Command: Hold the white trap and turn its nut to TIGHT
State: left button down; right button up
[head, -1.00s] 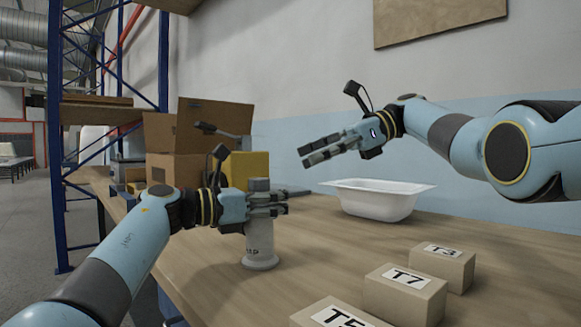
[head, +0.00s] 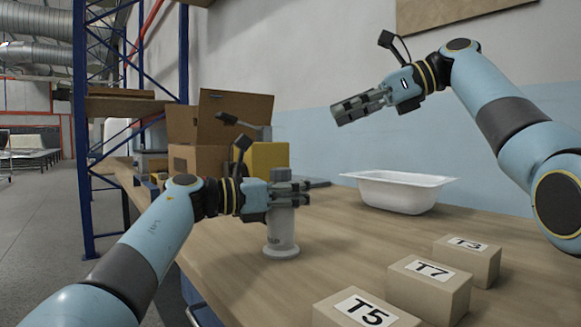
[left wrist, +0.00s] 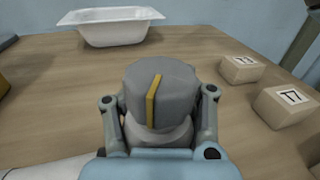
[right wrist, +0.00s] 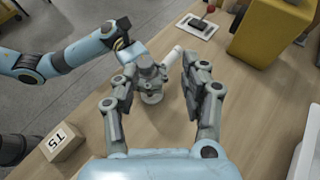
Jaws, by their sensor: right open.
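The words the stripe points to do not show. My left gripper (head: 290,198) is shut on the trap's upper body just below the nut, one finger on each side in the left wrist view. My right gripper (head: 342,112) is open and empty, above and to the right of the trap. In the right wrist view the trap and nut (right wrist: 148,68) show beyond its spread fingers.
A white tub (head: 400,190) stands at the back right. Boxes marked T3 (head: 468,264), T7 (head: 428,290) and T5 (head: 365,310) line the front right. Cardboard boxes (head: 235,120) and a yellow box (head: 270,157) stand behind the trap. The table between trap and labelled boxes is clear.

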aim_at(281, 174)
jog(key=s+f+t, duration=0.1)
jog(key=s+f, duration=0.3)
jog(key=f, duration=0.2)
jog(key=shift+m, duration=0.4)
jog(key=x, duration=1.2)
jog(key=shift+s+f, duration=0.15)
jog(key=c, duration=0.9)
jog(key=shift+w+n+g, duration=0.1)
jog(key=shift+n+g, duration=1)
jog(key=shift+g, duration=0.2)
jog(key=shift+w+n+g, duration=0.15)
jog(key=shift+n+g, duration=0.95)
jog(key=shift+g, duration=0.2)
jog(key=o, duration=0.9)
